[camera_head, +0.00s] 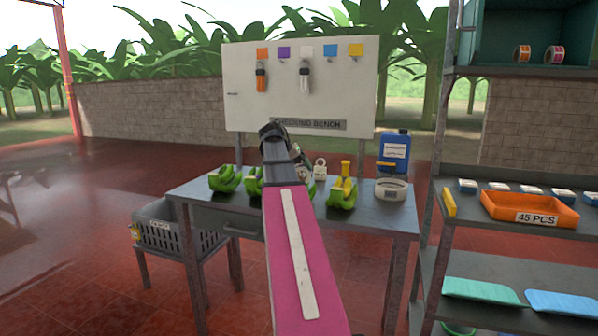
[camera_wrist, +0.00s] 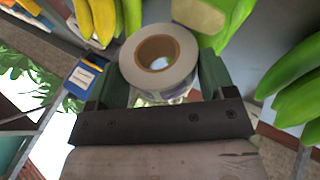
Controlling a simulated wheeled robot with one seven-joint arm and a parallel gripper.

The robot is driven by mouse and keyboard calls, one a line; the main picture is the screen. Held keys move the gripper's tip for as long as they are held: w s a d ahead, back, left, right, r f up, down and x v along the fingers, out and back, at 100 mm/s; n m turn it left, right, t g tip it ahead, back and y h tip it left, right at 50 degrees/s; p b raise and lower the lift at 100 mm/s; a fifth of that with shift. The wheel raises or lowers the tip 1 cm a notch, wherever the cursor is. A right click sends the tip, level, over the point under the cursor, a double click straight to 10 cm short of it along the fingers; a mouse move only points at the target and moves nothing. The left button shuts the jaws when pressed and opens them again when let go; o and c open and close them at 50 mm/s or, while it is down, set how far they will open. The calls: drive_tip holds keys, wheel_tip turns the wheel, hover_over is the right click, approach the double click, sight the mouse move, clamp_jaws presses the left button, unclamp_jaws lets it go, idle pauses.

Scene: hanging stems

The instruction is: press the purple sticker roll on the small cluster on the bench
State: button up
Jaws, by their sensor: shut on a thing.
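My gripper (camera_wrist: 165,84) is shut on a sticker roll (camera_wrist: 186,46) with a white side and a brown core; a little bluish purple shows low on its outer face. In the head view my arm hides most of my gripper and the roll, above the bench (camera_head: 390,218). Green banana clusters stand on the bench at the left (camera_head: 225,180) and at the right (camera_head: 341,196). In the wrist view green bananas lie right of the roll (camera_wrist: 298,90) and behind it (camera_wrist: 232,22). I cannot tell which cluster is the small one.
A blue jug (camera_head: 396,146) and a white round item (camera_head: 391,190) stand at the bench's right end. A signboard (camera_head: 335,95) rises behind. A grey crate (camera_head: 180,228) is at the left, and a shelf rack with an orange tray (camera_head: 528,208) at the right.

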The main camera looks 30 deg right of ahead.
drive_tip(key=shift+r, duration=4.5)
